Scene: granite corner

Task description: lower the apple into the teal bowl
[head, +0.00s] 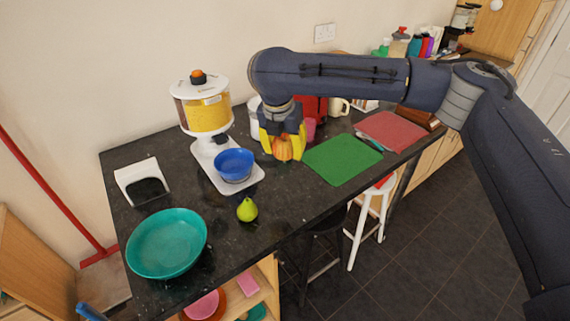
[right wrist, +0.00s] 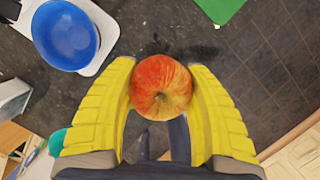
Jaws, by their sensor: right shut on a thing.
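The apple (right wrist: 161,88), red and yellow, is between the yellow fingers of my right gripper (right wrist: 163,95) in the right wrist view. The right gripper (head: 283,150) is shut on it; the apple (head: 283,149) also shows between the fingers in the head view, above the dark counter near the blue bowl. The teal bowl (head: 166,243) stands at the counter's front left corner and looks empty. It is well to the left of the gripper. A teal edge (right wrist: 57,142) shows at the left in the right wrist view. My left gripper is not in view.
A white box-like object (head: 141,178) is behind the teal bowl. A green mat (head: 341,160) lies to the right.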

